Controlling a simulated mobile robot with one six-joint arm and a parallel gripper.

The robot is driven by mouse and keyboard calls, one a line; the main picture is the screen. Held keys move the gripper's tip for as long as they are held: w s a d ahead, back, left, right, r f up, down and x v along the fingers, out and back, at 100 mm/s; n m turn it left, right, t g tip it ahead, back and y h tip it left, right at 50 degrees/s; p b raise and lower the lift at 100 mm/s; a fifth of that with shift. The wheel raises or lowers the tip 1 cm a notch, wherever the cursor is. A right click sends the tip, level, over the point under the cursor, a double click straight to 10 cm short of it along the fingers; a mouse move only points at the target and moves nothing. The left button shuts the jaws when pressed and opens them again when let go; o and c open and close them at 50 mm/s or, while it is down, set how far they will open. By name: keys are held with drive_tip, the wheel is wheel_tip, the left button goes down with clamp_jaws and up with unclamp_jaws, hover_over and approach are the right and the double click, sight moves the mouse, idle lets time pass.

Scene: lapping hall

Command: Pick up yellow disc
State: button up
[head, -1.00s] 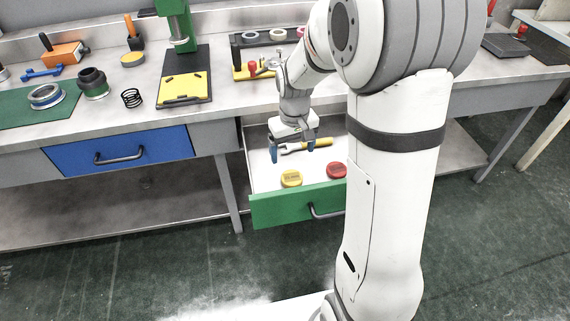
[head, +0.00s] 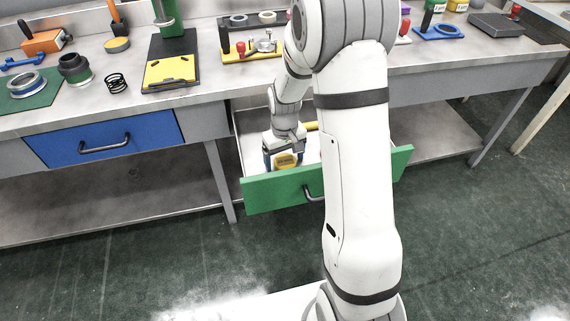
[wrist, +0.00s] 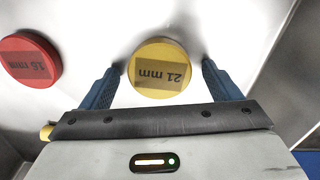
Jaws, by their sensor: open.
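The yellow disc (wrist: 160,66) lies flat on the white floor of the open green drawer, with a "21 mm" label on it. My gripper (wrist: 158,72) is open, with one blue finger on each side of the disc. Small gaps show between the fingers and the disc. In the head view my gripper (head: 283,158) is low inside the drawer, and the yellow disc (head: 286,161) shows between its fingers near the drawer front. A red disc (wrist: 30,60) with a "15 mm" label lies to the left in the wrist view.
The green drawer front (head: 270,193) stands close in front of my gripper. The drawer hangs under the grey workbench (head: 200,97). A closed blue drawer (head: 105,139) is to the left. A yellow handle (head: 311,126) lies deeper in the drawer.

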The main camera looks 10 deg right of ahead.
drive_tip(key=shift+r, duration=0.1)
drive_tip(key=shift+c, duration=0.3)
drive_tip(key=c, duration=1)
